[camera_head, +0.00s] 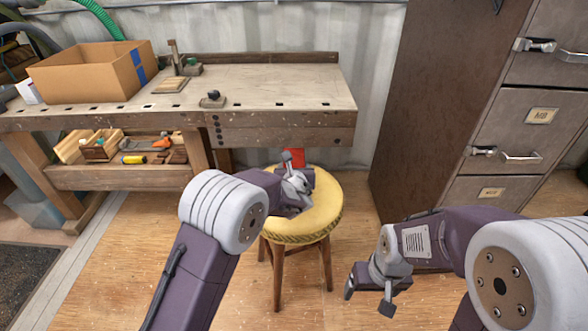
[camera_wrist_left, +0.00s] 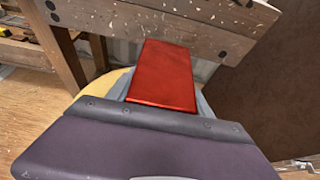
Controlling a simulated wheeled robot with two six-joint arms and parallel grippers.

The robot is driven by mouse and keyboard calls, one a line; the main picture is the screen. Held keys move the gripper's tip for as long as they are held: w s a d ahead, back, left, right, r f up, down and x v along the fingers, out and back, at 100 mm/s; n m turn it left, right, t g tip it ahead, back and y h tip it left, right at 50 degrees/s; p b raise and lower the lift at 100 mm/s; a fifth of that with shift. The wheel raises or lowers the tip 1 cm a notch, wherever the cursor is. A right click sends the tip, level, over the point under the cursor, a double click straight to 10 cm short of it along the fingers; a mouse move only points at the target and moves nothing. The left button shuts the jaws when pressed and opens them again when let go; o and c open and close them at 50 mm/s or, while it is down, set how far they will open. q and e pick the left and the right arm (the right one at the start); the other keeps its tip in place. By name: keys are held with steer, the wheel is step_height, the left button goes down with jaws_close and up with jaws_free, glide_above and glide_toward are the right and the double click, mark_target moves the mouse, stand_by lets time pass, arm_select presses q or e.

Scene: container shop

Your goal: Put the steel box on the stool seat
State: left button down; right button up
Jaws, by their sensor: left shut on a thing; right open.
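A glossy red box, which I take to be the steel box (camera_head: 293,158), shows just beyond my left gripper (camera_head: 294,188) in the head view. In the left wrist view the red box (camera_wrist_left: 163,75) lies between the grey fingers, which are shut on it. The round yellow stool seat (camera_head: 328,208) is under my left gripper. Part of the seat (camera_wrist_left: 98,88) also shows behind the box in the wrist view. Whether the box touches the seat is hidden. My right gripper (camera_head: 368,297) is open and empty, low at the right of the stool.
A workbench (camera_head: 285,90) stands behind the stool, its front edge close to the box. It bears a cardboard box (camera_head: 85,82) and small tools. A brown filing cabinet (camera_head: 430,95) stands at the right. Wooden floor (camera_head: 120,270) is clear at the left.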

arm_select(q)
steer(key=shift+c, duration=2.1)
jaws_free()
steer(key=p+v, duration=0.2)
steer(key=v, duration=1)
